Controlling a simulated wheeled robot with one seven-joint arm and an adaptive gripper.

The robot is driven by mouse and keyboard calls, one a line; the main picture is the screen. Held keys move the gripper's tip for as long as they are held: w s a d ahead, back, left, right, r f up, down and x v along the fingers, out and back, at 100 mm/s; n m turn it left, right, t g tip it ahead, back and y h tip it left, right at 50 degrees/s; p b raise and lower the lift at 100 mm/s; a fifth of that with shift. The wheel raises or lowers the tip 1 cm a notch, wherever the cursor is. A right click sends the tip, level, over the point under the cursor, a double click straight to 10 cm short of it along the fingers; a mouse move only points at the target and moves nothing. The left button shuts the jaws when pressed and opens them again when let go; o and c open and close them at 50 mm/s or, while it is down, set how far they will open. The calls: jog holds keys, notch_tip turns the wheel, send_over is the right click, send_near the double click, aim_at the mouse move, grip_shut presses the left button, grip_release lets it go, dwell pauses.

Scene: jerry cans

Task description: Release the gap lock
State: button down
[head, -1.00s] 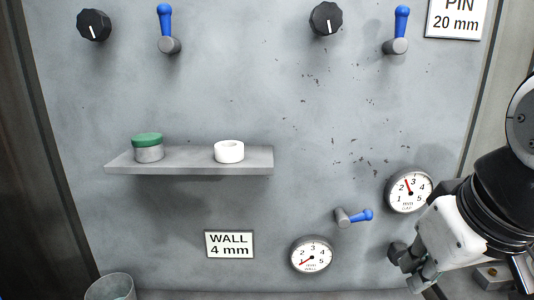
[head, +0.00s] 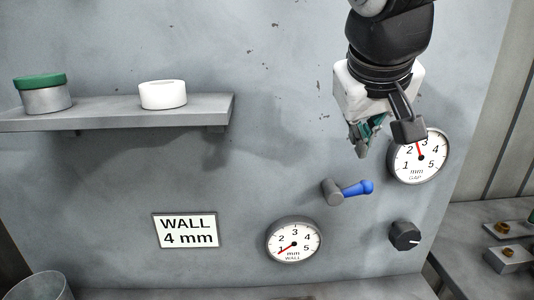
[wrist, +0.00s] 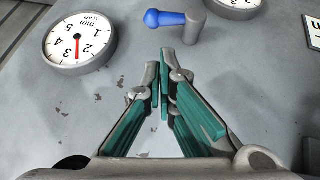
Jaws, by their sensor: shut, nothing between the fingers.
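A small lever with a blue handle (head: 358,188) sticks out of the grey wall panel at the lower right. Its handle points right and slightly up, and its grey hub is on the left. The gap gauge (head: 418,157) is up and to its right, with a red needle between 2 and 3. My gripper (head: 358,148) is shut and empty, just above the lever and apart from it. In the wrist view, the fingertips (wrist: 157,80) are together, and the blue lever (wrist: 168,18) lies beyond them. No label on the lever is visible.
A wall gauge (head: 294,239) reads about 1, beside a "WALL 4 mm" sign (head: 186,230). A black knob (head: 404,236) sits below the gap gauge. A shelf (head: 120,113) at left holds a green-lidded tin (head: 44,95) and a white ring (head: 163,95).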

aim_at(362, 181)
jog(key=x, duration=0.9)
jog(key=shift+w+d+f+b, duration=0.1)
jog(key=shift+f+b, duration=0.15)
jog(key=shift+b, duration=0.05)
jog(key=p, duration=0.2)
jog(key=d+y+p, duration=0.1)
jog(key=shift+f+m+y+p, duration=0.2)
jog(key=shift+m+y+p, duration=0.1)
jog(key=shift+p, duration=0.05)
jog(key=shift+d+f+p, duration=0.25)
jog(key=shift+f+p, duration=0.05)
jog(key=shift+p, duration=0.05)
jog(key=shift+d+f, duration=0.15)
jog(key=shift+f, duration=0.05)
jog(key=shift+r, duration=0.1)
